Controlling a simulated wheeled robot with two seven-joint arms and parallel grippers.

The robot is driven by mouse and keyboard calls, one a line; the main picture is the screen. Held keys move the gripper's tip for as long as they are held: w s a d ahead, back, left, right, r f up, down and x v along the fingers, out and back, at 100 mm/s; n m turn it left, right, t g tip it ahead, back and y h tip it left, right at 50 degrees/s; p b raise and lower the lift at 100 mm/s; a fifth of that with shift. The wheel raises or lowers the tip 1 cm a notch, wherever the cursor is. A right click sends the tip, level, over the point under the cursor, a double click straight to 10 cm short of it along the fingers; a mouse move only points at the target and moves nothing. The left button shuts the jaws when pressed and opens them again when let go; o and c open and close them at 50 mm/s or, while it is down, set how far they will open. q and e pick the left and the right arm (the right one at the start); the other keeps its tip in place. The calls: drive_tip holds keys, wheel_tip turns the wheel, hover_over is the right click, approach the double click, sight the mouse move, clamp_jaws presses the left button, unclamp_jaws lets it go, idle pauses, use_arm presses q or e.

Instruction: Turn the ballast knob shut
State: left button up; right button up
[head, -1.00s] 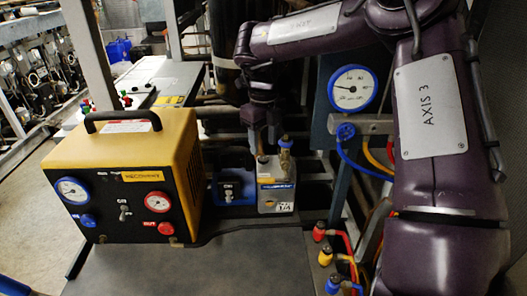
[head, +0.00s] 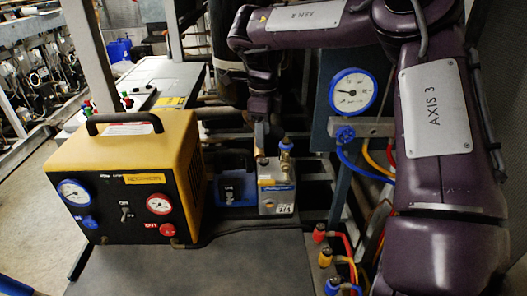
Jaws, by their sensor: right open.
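The vacuum pump stands on the rack shelf in the middle, with a silver and blue body (head: 276,190) and a dark blue motor end with a switch (head: 230,188) to its left. A brass fitting with a blue cap (head: 286,146) rises from its top. A small dark knob (head: 262,161), which looks like the ballast knob, shows at the top left of the silver body. My right gripper (head: 260,146) points down just above it, open. Its fingers overlap from this angle, so I cannot tell whether they touch the knob. My left gripper is out of view.
A yellow and black recovery machine (head: 130,180) with two gauges stands to the left. A blue gauge (head: 353,91) hangs on a post to the right. Red, yellow and blue hose fittings (head: 325,257) stand at the front right. The grey shelf front (head: 200,268) is clear.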

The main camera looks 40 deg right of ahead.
sight(264, 160)
drive_tip(key=shift+n, duration=1)
drive_tip(key=shift+f, duration=0.25)
wheel_tip(264, 160, down, 7)
drive_tip(key=shift+f, duration=0.15)
drive_tip(key=c, duration=1)
